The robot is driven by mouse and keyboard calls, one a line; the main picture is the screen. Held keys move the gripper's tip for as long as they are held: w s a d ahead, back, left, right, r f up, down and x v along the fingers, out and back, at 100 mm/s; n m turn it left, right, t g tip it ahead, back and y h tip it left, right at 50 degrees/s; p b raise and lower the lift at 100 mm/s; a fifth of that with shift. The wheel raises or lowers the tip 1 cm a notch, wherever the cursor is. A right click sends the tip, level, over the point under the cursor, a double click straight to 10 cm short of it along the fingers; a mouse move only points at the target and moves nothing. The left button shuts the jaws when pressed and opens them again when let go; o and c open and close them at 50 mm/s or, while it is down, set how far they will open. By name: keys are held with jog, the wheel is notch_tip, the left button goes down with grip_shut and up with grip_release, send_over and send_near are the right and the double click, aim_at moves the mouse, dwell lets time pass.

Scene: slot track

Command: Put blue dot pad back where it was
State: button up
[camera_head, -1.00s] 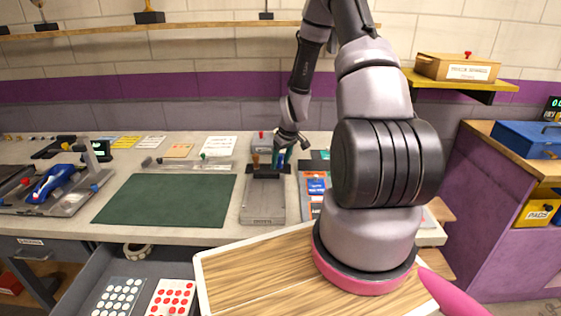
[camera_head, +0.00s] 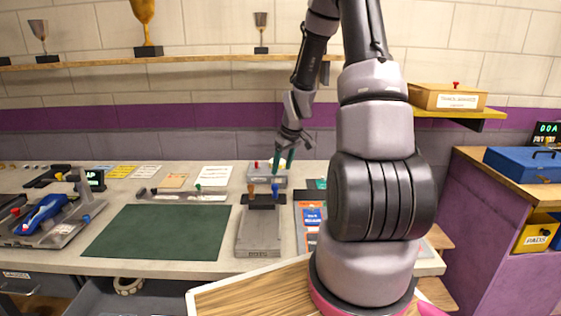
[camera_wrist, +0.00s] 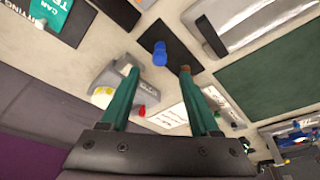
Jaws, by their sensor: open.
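No blue dot pad can be made out in either current view. My gripper (camera_head: 279,165) is at the back of the bench, over a small grey box (camera_head: 262,180) with a red knob. In the wrist view, my gripper's two teal fingers (camera_wrist: 158,75) are apart, with nothing held between them. A blue peg (camera_wrist: 160,52) on a dark strip shows beyond the fingertips; this blue peg (camera_head: 275,190) stands at the back of a grey block. The open drawer (camera_head: 95,300) below the bench shows only its back part, so any pads in it are out of view.
A green mat (camera_head: 160,232) lies left of the grey block (camera_head: 259,232). A tape roll (camera_head: 128,284) is in the drawer. A wooden board (camera_head: 245,297) is in front of the bench. A yellow "PADS" bin (camera_head: 537,234) is at the right.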

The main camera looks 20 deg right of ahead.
jog(key=s+a+r+m+t, duration=0.1)
jog(key=s+a+r, duration=0.15)
jog(key=r, duration=0.45)
jog(key=s+a+r+m, duration=0.1)
jog(key=s+r, duration=0.2)
jog(key=r, duration=0.4)
jog(key=s+a+r+m+t, duration=0.1)
jog(key=s+a+r+m, duration=0.15)
jog(key=r, duration=0.45)
jog(key=s+a+r+m+t, duration=0.1)
jog(key=s+a+r, duration=0.1)
jog(key=s+r, duration=0.3)
jog(key=s+a+r+m+t+y, duration=0.1)
jog(key=s+r, duration=0.4)
jog(key=s, duration=0.6)
jog(key=shift+a+m, duration=0.65)
jog(key=shift+a, duration=0.05)
